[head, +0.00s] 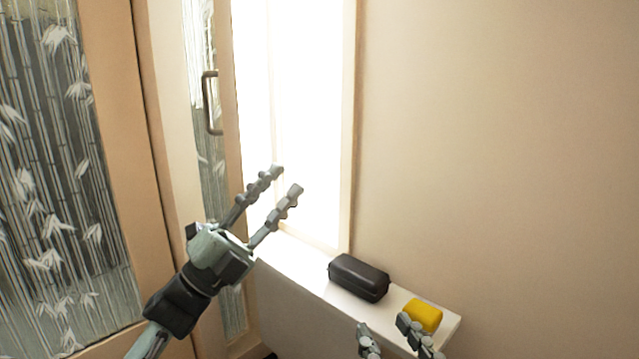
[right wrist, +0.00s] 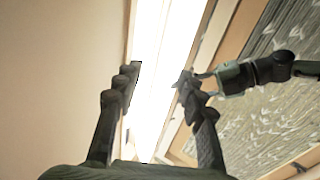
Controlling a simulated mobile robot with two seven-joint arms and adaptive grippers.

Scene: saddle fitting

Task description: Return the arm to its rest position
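My left gripper (head: 287,180) is raised in front of the bright window panel in the head view. Its two fingers are apart and nothing is between them. My right gripper (head: 384,326) shows only by its fingertips at the bottom edge, by the near side of the white ledge. In the right wrist view its fingers (right wrist: 160,72) are spread with nothing between them. Part of my left arm shows behind the right finger there. A black rounded case (head: 359,278) and a yellow block (head: 423,315) rest on the ledge. A right fingertip overlaps the yellow block's lower left edge in the picture.
The narrow white ledge (head: 300,266) runs along the beige wall (head: 500,150). Wood-framed bamboo-pattern panels (head: 60,190) stand on the left, one with a metal handle (head: 210,103). The space in front of the wall above the ledge is clear.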

